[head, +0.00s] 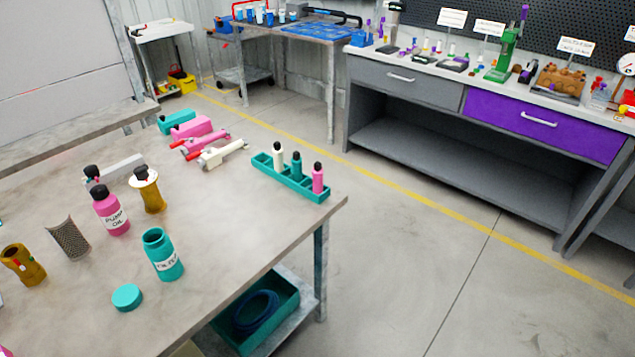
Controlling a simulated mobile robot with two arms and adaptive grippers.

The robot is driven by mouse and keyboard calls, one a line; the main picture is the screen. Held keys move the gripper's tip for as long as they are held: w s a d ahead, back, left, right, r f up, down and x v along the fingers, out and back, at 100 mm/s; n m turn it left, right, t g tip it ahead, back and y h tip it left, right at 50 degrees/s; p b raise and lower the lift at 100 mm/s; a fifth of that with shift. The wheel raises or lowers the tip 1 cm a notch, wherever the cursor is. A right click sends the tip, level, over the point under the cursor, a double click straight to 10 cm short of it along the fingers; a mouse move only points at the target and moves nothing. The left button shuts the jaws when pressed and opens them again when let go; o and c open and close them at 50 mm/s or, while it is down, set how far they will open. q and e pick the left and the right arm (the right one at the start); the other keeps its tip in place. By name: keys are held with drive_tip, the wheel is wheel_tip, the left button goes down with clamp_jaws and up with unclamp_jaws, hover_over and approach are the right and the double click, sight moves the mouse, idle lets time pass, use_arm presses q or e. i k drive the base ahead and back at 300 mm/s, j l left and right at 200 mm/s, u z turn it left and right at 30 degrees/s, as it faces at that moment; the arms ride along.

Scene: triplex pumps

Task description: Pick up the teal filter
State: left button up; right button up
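A teal open-topped bottle (163,256) stands upright on the near part of the grey table (220,235). Its white label is too small to read surely, but may say filter. A round teal lid (127,297) lies on the table just in front and to the left of it. A perforated grey metal sleeve (67,238) leans to the left of the bottle. Neither of my grippers shows in the head view.
A pink pump oil bottle (110,212) and brass parts (150,190) stand near the teal bottle. A teal rack (295,184) holds three small bottles at the table's right corner. Open floor lies to the right, before a purple-drawer workbench (545,127).

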sight(296, 161)
drive_tip(key=i+l+u, duration=0.35)
drive_tip(key=l, duration=0.2)
drive_tip(key=i+l+u, duration=0.2)
drive_tip(key=l, duration=0.15)
drive_tip(key=i+l+u, duration=0.15)
drive_tip(key=l, duration=0.2)
